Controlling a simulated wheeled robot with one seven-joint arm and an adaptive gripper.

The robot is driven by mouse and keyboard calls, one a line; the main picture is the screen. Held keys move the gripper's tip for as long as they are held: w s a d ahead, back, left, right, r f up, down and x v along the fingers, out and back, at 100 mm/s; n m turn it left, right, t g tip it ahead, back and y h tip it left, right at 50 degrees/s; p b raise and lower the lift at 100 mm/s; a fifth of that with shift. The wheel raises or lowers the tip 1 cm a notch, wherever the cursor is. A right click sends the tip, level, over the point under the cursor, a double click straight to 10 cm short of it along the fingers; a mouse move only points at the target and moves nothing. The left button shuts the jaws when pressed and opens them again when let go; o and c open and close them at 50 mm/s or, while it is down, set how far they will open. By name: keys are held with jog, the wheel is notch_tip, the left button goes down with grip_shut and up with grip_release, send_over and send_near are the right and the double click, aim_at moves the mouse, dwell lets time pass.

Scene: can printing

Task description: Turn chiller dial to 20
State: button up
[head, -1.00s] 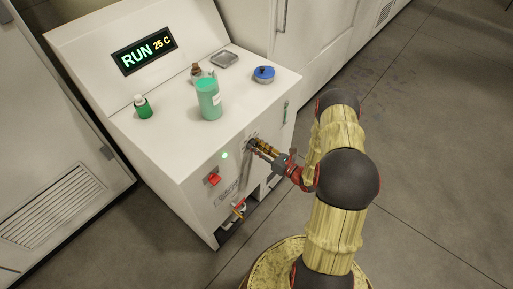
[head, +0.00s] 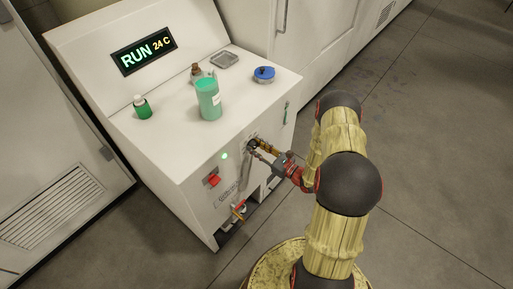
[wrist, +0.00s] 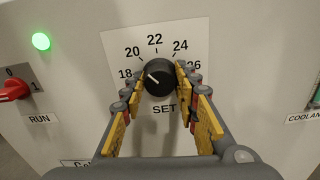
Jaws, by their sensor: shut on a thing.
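The white mark on the dial points up and left, toward the area of 18 to 20. My gripper (wrist: 161,78) is shut on the dial, one yellow-padded finger on each side. In the head view my gripper (head: 258,147) reaches the front panel from the right and mostly hides the dial.
A red RUN switch (wrist: 14,88) and a lit green lamp (wrist: 41,41) are left of the dial. On top stand a green jar (head: 208,100), a small green bottle (head: 143,107), a brown bottle (head: 196,72), a blue-lidded container (head: 264,74) and a grey tray (head: 225,60).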

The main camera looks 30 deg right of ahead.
jog(key=shift+s+a+f, duration=0.1)
jog(key=shift+f, duration=0.05)
jog(key=o, duration=1.1)
jog(key=shift+o, duration=0.3)
jog(key=v, duration=1.2)
